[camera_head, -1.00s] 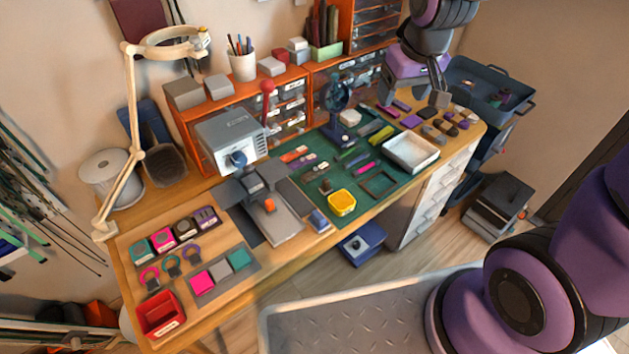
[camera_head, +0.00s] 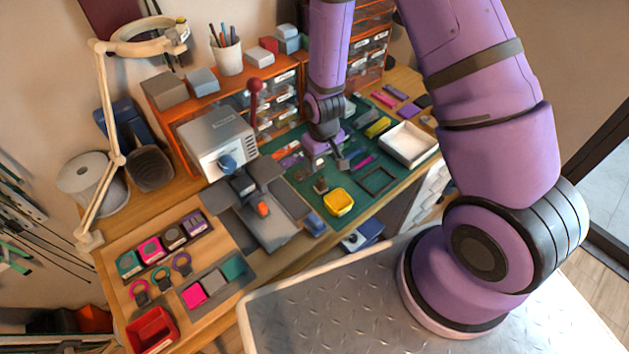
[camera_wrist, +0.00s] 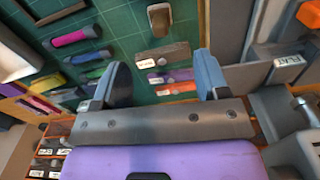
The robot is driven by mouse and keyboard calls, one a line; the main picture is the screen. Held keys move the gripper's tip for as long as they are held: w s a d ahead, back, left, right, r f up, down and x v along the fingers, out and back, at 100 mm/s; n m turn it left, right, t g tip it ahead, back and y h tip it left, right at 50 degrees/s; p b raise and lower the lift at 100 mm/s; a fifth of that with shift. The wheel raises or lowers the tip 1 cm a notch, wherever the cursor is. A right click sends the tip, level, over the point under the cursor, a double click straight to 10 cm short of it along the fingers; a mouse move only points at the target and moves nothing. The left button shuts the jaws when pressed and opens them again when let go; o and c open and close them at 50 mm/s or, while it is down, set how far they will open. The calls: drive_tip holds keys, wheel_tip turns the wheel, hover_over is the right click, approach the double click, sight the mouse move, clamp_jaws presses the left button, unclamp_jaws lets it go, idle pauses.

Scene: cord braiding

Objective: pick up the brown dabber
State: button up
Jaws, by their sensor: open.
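The brown dabber (camera_head: 321,186) stands on the green cutting mat (camera_head: 300,201), left of a yellow dish. In the wrist view the dabber (camera_wrist: 160,18) shows at the top middle, a brown piece with a paler, greyish end. My gripper (camera_head: 338,162) is above the mat, just behind and to the right of the dabber. In the wrist view my gripper's two blue-grey fingers (camera_wrist: 162,76) are spread wide with nothing held between them. The dabber lies beyond the fingertips, roughly centred between them and apart from them.
A brownish bar with a label (camera_wrist: 163,55) lies between the fingers and the dabber in the wrist view. The yellow dish (camera_head: 338,202), a dark frame (camera_head: 378,180) and a white tray (camera_head: 409,144) are nearby. A grey press (camera_head: 217,142) stands to the left.

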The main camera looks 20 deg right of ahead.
sight(321, 178)
drive_tip(key=shift+w+f, duration=0.2)
drive_tip(key=shift+f, duration=5.45)
drive_tip(key=c, duration=1)
drive_tip(key=shift+r, duration=0.15)
wheel_tip(321, 178, up, 10)
drive_tip(key=shift+f, duration=0.1)
drive_tip(key=o, duration=0.4)
drive_tip(key=c, duration=0.3)
